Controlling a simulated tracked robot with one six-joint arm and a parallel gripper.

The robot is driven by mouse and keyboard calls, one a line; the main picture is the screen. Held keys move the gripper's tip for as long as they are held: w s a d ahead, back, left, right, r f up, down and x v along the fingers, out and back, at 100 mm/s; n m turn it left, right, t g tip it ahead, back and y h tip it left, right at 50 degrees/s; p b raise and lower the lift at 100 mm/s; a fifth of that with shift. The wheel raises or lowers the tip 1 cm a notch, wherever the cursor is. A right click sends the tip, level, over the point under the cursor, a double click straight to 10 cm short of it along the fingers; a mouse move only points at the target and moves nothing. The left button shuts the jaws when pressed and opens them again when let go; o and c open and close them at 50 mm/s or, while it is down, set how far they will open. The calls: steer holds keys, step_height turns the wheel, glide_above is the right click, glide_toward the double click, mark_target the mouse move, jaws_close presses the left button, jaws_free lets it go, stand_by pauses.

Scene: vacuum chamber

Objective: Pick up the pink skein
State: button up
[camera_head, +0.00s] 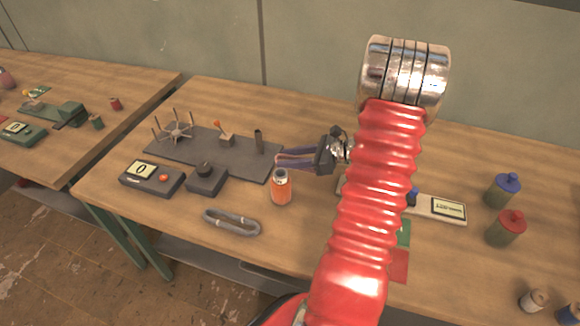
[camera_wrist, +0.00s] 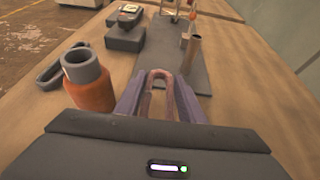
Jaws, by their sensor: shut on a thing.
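The pink skein (camera_wrist: 160,73) is a narrow, dull pink loop in the wrist view, between the two purple-grey fingers of my gripper (camera_wrist: 160,92). The fingers are shut on its sides, and its rounded end points away from my palm. In the head view my gripper (camera_head: 290,160) reaches left over the table, just right of the dark grey board. The skein is mostly hidden by the fingers there. I cannot tell whether it touches the tabletop.
An orange bottle (camera_head: 281,188) stands close beside my gripper. A grey skein (camera_head: 232,222) lies near the front edge. The dark board (camera_head: 205,150) carries a spoked holder and posts. A scale (camera_head: 152,178) sits left. Blue-lidded (camera_head: 503,192) and red-lidded (camera_head: 506,229) jars stand right.

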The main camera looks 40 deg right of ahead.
steer(key=shift+r, duration=2.2)
